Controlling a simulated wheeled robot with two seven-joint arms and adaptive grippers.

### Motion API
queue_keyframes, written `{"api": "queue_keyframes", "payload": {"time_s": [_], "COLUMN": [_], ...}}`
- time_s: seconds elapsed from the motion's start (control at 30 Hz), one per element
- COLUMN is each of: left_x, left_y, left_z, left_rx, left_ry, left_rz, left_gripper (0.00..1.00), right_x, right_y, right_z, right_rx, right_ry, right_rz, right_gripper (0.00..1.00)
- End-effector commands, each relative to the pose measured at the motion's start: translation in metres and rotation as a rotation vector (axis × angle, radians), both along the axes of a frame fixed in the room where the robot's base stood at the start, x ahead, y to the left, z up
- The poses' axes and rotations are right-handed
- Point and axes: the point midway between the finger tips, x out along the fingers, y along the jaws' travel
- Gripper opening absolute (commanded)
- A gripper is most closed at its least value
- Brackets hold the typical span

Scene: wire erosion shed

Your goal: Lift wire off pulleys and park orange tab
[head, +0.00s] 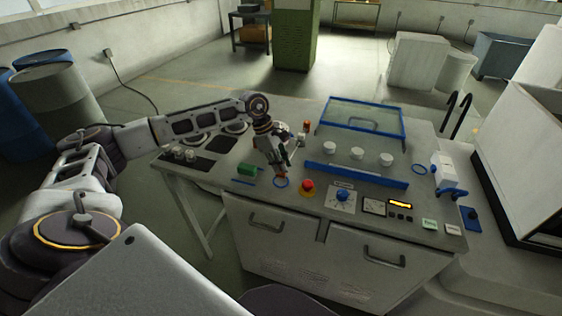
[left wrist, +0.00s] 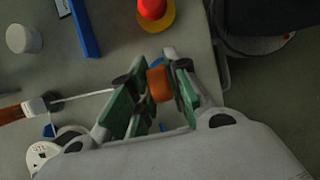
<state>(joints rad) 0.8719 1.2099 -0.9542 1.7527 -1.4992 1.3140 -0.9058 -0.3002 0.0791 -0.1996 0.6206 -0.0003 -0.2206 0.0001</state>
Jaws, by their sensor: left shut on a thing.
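My left gripper (head: 284,171) is over the left front part of the grey machine table (head: 232,210). In the left wrist view its green-padded fingers (left wrist: 160,95) are shut on the orange tab (left wrist: 158,84). A thin white wire (left wrist: 85,96) runs from the fingers to a white piece on an orange post (left wrist: 10,114). That post also shows behind the gripper in the head view (head: 306,125). My right gripper is out of view.
A red emergency button (head: 307,187) stands just right of the gripper. A blue ring (head: 282,183), a green block (head: 247,169) and a blue rod (head: 243,182) lie near it. A blue-framed clear cover (head: 362,116) is behind the pulleys. A blue knob (head: 342,195) is farther right.

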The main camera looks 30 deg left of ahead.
Motion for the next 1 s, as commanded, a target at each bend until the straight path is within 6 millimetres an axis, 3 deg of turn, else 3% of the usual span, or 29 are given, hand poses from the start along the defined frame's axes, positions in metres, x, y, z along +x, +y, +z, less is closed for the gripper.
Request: {"api": "queue_keyframes", "payload": {"time_s": [0.2,1.0], "left_x": [0.000,0.000], "left_y": [0.000,0.000], "left_z": [-0.009,-0.015], "left_rx": [0.000,0.000], "left_ry": [0.000,0.000], "left_rz": [0.000,0.000], "left_gripper": [0.00,0.00], "right_x": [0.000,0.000], "right_y": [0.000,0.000], "right_z": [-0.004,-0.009], "right_rx": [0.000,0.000], "right_ry": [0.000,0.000], "right_rz": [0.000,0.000], "right_gripper": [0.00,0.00]}}
